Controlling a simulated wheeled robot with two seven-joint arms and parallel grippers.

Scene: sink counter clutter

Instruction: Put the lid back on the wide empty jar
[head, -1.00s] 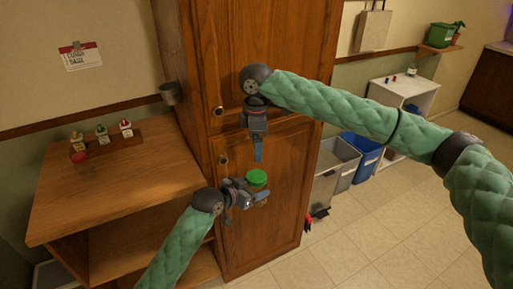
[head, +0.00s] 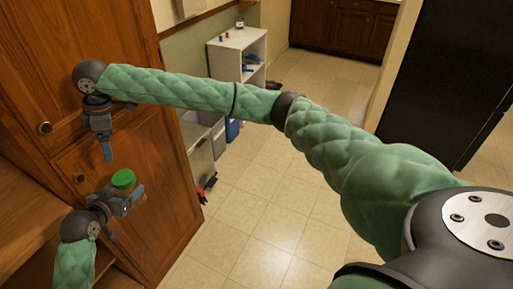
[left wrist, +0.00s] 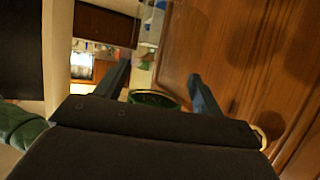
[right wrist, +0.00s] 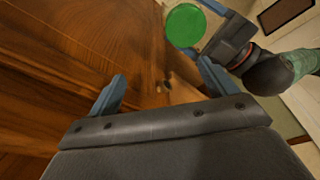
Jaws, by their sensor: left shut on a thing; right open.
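My left gripper (head: 122,203) is shut, in front of the wooden cabinet door. A round green lid (head: 123,178) sits at its fingertips; it also shows between the fingers in the left wrist view (left wrist: 153,99) and from above in the right wrist view (right wrist: 185,25).
The tall wooden cabinet (head: 130,135) stands right behind both grippers. A wooden shelf (head: 25,200) is at the left edge. Bins (head: 200,145) and a white shelf unit (head: 238,58) stand beyond. The tiled floor (head: 255,205) at the centre is clear.

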